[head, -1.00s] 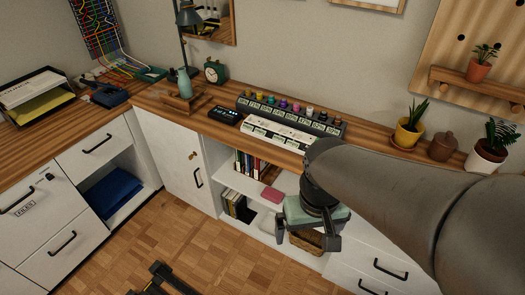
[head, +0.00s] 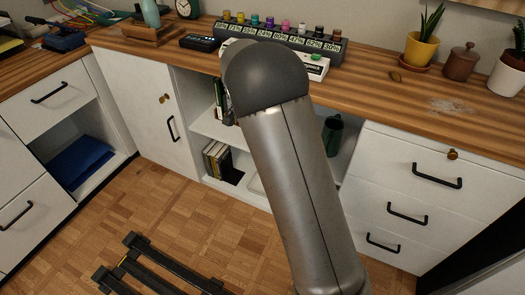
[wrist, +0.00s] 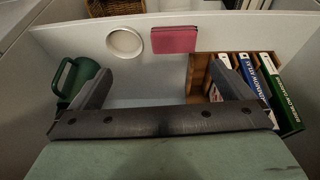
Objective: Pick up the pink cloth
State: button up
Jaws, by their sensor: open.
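The pink cloth (wrist: 174,40) shows in the wrist view as a flat folded rectangle on the pale shelf, at upper middle. My gripper (wrist: 160,67) is open and empty, its two fingers spread wide. The cloth lies beyond the fingertips, slightly right of the middle between them, and apart from them. In the head view my arm covers the middle of the open shelf unit (head: 191,187), and both the cloth and my gripper are hidden.
A white round dish (wrist: 125,43) lies left of the cloth. Books (wrist: 262,88) and a wooden holder (wrist: 199,76) stand close at right. A wicker basket (wrist: 115,7) is at the top.

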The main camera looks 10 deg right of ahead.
jog(key=shift+t, duration=0.3)
jog(key=b+x, duration=0.1)
jog(key=x, duration=0.3)
jog(key=w+a+b+x, duration=0.1)
jog(key=x, duration=0.3)
jog(key=w+b+x, duration=0.1)
jog(key=x, duration=0.3)
jog(key=shift+a, duration=0.25)
jog(key=shift+d+b+x, duration=0.15)
jog(key=shift+b+x, duration=0.5)
jog(key=shift+x, duration=0.75)
jog(key=shift+d+b+x, duration=0.1)
jog(key=shift+b+x, duration=0.5)
jog(key=shift+x, duration=0.8)
jog(key=shift+r, duration=0.15)
jog(key=c, duration=0.8)
